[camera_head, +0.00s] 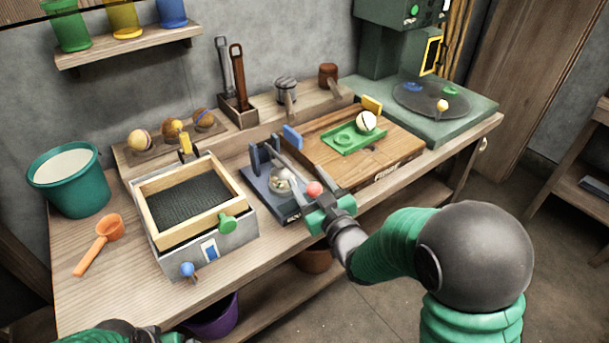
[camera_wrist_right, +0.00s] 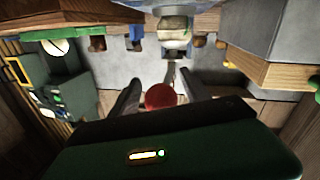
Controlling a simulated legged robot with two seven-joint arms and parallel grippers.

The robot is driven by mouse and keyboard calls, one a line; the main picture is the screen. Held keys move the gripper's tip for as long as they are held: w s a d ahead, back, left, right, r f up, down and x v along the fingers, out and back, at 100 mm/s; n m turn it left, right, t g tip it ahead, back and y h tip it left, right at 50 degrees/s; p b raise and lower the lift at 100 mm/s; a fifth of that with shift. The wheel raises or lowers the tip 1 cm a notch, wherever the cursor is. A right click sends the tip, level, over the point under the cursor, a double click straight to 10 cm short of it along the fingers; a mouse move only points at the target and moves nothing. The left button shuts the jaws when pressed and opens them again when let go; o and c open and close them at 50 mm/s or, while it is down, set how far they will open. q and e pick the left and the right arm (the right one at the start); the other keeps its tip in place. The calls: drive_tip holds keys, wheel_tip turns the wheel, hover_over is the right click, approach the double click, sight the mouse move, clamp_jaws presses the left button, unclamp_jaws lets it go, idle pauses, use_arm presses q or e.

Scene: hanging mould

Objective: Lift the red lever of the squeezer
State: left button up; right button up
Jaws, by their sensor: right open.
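The squeezer (camera_head: 262,184) has a blue base and grey lever arms and stands near the bench's front edge. Its lever ends in a red ball knob (camera_head: 314,188), which also shows in the right wrist view (camera_wrist_right: 160,95). My right gripper (camera_head: 319,201) is open at the knob. In the wrist view the knob appears between its two dark fingers (camera_wrist_right: 162,92), with gaps at both sides; contact cannot be told. A pale round thing sits inside the squeezer. Only part of my left arm shows at the bottom left edge; its jaws cannot be made out.
A wooden board with a green tray (camera_head: 354,138) and a white ball (camera_head: 366,121) lies right of the squeezer. A wood-framed box (camera_head: 160,238) stands to its left. A teal bucket (camera_head: 42,196) and orange scoop (camera_head: 88,258) are farther left. A green machine (camera_head: 440,118) stands at right.

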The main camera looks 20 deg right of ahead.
clamp_jaws()
idle(1.4)
